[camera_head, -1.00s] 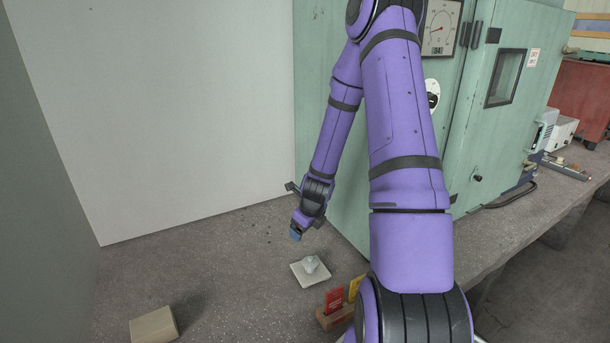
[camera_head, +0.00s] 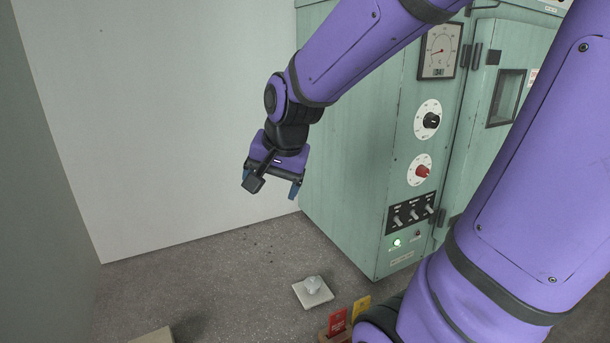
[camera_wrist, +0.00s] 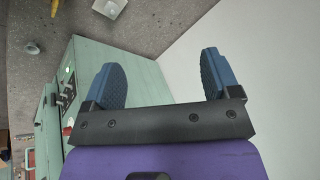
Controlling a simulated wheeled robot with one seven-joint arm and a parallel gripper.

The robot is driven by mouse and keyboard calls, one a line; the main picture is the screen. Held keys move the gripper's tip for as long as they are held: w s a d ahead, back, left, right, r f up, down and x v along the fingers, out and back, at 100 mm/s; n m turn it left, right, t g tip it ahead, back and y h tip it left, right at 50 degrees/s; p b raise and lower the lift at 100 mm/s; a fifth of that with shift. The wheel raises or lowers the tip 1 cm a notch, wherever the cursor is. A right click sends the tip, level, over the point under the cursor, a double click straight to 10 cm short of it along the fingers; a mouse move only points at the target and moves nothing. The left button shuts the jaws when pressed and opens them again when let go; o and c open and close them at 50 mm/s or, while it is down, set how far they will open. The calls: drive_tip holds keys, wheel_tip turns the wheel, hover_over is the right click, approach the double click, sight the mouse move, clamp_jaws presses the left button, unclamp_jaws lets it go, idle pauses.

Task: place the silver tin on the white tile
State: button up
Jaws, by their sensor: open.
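The silver tin (camera_head: 313,284), small and pale grey, sits on the white tile (camera_head: 302,299) on the bench. The tile also shows at the top edge of the wrist view (camera_wrist: 98,7), with the tin (camera_wrist: 120,2) on it, partly cut off. My gripper (camera_head: 273,188) is raised well above the bench, up and to the left of the tile in the head view, apart from the tin. Its two blue fingers are spread wide with nothing between them in the wrist view (camera_wrist: 161,75).
A green cabinet (camera_head: 350,190) with dials and switches stands at the right. Red (camera_head: 337,322) and yellow (camera_head: 361,306) cards stand right of the tile. A beige block (camera_head: 153,338) is at the bottom left. Bench left of the tile is clear; a pale wall stands behind.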

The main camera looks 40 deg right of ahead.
drive_tip(key=s+a+r+n, duration=0.1)
drive_tip(key=s+r+n, duration=0.2)
drive_tip(key=s+n, duration=0.2)
drive_tip(key=s+a+r+n, duration=0.2)
drive_tip(key=s+r+n, duration=0.1)
drive_tip(key=s+n, duration=0.2)
drive_tip(key=shift+s+r, duration=0.25)
drive_tip(key=shift+s, duration=1.15)
drive_tip(key=shift+a, duration=0.1)
